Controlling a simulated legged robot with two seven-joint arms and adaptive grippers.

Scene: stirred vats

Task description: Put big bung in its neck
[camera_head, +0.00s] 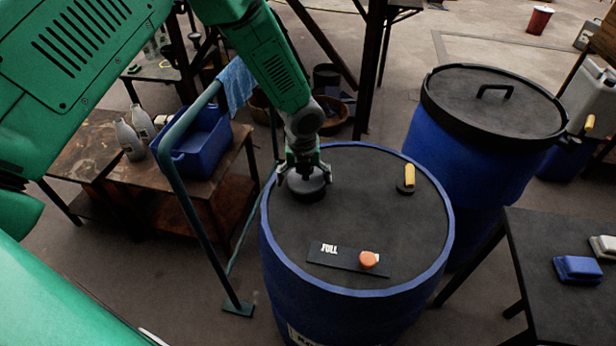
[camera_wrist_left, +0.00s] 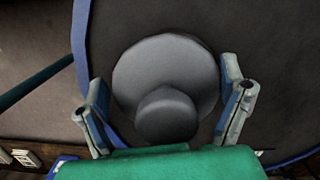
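The big bung (camera_head: 306,186), a dark round disc with a raised knob, is at the left part of the blue vat's dark top (camera_head: 345,215). My left gripper (camera_head: 304,172) is right over it, pointing down. In the left wrist view the bung (camera_wrist_left: 165,75) lies between the spread fingers of my left gripper (camera_wrist_left: 165,95), with the knob towards the palm. The fingers stand wide beside the disc, with no clear grip on it. The neck is not visible, and whether the bung sits in it cannot be told. My right gripper is out of view.
On the vat top are a yellow-handled black piece (camera_head: 408,178) and a "FULL" plate (camera_head: 345,260) with an orange knob (camera_head: 369,260). A lidded blue vat (camera_head: 475,130) stands behind right. A teal rail (camera_head: 185,190) and a blue bin (camera_head: 200,145) are left.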

